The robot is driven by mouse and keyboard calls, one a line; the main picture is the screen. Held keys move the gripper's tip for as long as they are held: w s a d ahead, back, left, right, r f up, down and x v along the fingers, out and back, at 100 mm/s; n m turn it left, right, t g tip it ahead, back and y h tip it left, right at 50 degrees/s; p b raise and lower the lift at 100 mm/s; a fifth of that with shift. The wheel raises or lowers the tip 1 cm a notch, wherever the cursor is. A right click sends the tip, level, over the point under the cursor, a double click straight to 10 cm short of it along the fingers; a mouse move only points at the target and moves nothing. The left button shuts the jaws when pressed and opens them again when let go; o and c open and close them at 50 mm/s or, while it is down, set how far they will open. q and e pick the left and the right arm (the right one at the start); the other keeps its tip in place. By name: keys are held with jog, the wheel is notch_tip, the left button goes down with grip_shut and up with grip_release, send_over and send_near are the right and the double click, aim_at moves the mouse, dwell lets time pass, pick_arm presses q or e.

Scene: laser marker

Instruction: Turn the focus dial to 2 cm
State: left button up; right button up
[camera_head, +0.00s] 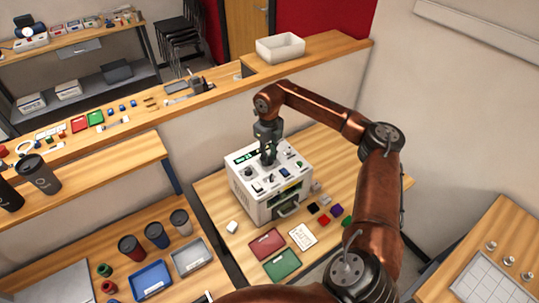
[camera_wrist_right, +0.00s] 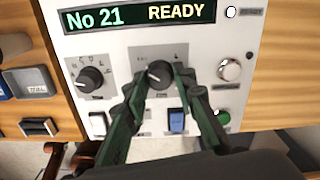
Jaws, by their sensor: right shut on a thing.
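The laser marker (camera_head: 243,200) is a white box machine on the wooden table. Its display (camera_wrist_right: 140,17) reads "No 21" and "READY". A black dial (camera_wrist_right: 160,72) with a pale pointer mark sits in the middle of the panel. My right gripper (camera_head: 268,160) reaches down to the panel from above. In the wrist view its fingers (camera_wrist_right: 158,86) are shut on the middle dial, one on each side. A second black dial (camera_wrist_right: 91,80) is to the left, untouched. The small scale marks are too blurred to read. My left gripper is not in view.
Red (camera_head: 267,244) and green (camera_head: 282,264) trays and a printed card (camera_head: 302,236) lie before the machine.

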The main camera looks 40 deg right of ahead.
aim_at(269, 159)
jog(key=shift+r+m+p, duration=0.15)
jog(key=shift+m+p, duration=0.2)
jog(key=shift+m, duration=0.65)
jog(key=shift+w, duration=0.1)
jog(key=o, duration=1.2)
jog(key=shift+c, duration=0.2)
notch_tip(269, 159, up, 12)
